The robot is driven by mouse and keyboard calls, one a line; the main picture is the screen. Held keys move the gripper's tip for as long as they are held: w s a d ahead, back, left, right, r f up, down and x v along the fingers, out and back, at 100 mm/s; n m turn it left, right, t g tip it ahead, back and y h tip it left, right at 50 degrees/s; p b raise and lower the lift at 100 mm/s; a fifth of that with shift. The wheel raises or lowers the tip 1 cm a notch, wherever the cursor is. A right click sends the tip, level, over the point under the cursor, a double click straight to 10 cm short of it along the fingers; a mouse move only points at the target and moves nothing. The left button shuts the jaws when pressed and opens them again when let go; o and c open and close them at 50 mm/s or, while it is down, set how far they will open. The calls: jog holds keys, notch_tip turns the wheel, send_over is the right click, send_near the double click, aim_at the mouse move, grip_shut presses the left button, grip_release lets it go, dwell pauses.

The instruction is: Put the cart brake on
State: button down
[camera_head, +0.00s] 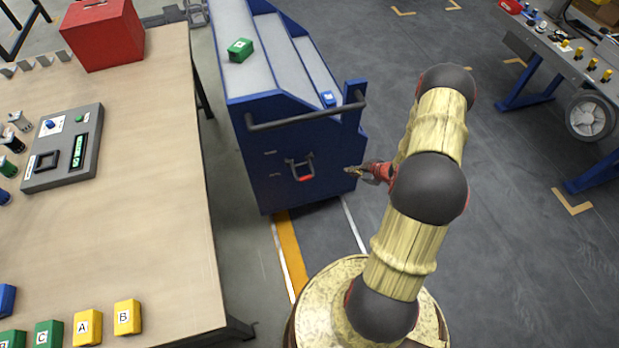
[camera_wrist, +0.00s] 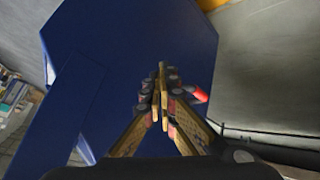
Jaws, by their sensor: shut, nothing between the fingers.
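The blue cart (camera_head: 285,183) stands beside the workbench with its end panel facing me. On that panel is a dark U-shaped bracket (camera_head: 291,163) with a red bar (camera_head: 305,178) at its lower end, which looks like the brake lever. Small pale marks sit on the panel to its left, too small to read. My gripper (camera_head: 352,170) is shut and empty, just right of the bracket and apart from it. In the wrist view my gripper (camera_wrist: 160,78) points at the blue panel, and a red end (camera_wrist: 198,94) shows just right of the fingers.
A dark push handle (camera_head: 300,118) juts out from the cart above the bracket. A green block (camera_head: 240,50) lies on the cart's top. The wooden workbench (camera_head: 150,200) is on the left, and another cart (camera_head: 545,60) with a wheel stands at upper right.

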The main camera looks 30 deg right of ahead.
jog(key=a+r+n+y, duration=0.5)
jog(key=a+n+y, duration=0.1)
jog(key=a+n, duration=0.45)
jog(key=b, duration=0.4)
send_near(300, 180)
jog(key=shift+n, duration=0.35)
jog(key=shift+x, duration=2.4)
jog(key=shift+a+r, duration=0.1)
jog(key=shift+r, duration=0.05)
jog(key=shift+f+t+b, duration=0.4)
jog(key=shift+f+b, duration=0.1)
